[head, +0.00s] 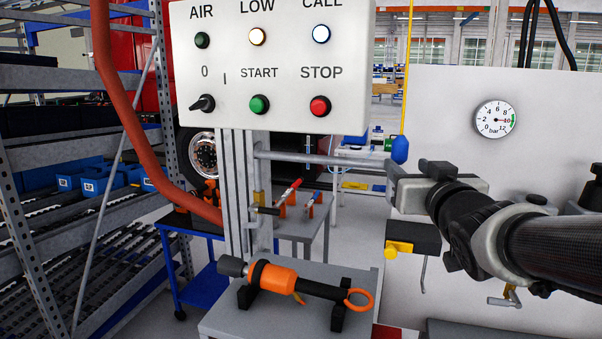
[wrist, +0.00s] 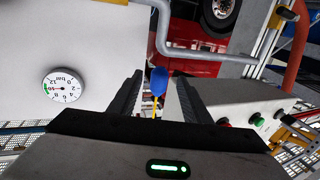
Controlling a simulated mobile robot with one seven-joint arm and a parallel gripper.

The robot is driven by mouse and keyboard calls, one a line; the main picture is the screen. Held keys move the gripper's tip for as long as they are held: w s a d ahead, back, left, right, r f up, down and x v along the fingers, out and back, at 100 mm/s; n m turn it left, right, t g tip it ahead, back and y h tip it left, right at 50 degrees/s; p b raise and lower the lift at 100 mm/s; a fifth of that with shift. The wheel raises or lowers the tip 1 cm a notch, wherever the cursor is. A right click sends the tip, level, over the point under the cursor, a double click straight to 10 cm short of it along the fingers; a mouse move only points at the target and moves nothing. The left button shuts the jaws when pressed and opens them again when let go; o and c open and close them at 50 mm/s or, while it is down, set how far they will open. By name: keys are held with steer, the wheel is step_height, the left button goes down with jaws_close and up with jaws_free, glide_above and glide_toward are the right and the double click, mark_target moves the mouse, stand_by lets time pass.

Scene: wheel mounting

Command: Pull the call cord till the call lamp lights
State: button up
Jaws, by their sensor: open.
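The yellow call cord (head: 406,70) hangs down to the right of the white control panel. Its blue pull knob (head: 400,150) hangs at the cord's lower end. My gripper (head: 394,178) is just below the knob in the head view. In the wrist view my gripper (wrist: 157,88) is open, and the blue knob (wrist: 159,80) shows between its two fingers. Contact with the fingers is not visible. The call lamp (head: 321,34), at the panel's upper right, has a bright white centre with a blue rim and looks lit.
The panel (head: 275,130) also has a glowing LOW lamp (head: 257,36), a dark green AIR lamp (head: 202,40), START and STOP buttons. A grey pipe (head: 320,159) runs behind my gripper. A gauge (head: 495,119) is on the right wall. An orange tool (head: 275,277) lies below.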

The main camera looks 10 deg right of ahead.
steer(key=s, duration=0.7)
steer(key=shift+s+a+p, duration=0.2)
steer(key=shift+a+p, duration=0.1)
steer(key=shift+a, duration=0.05)
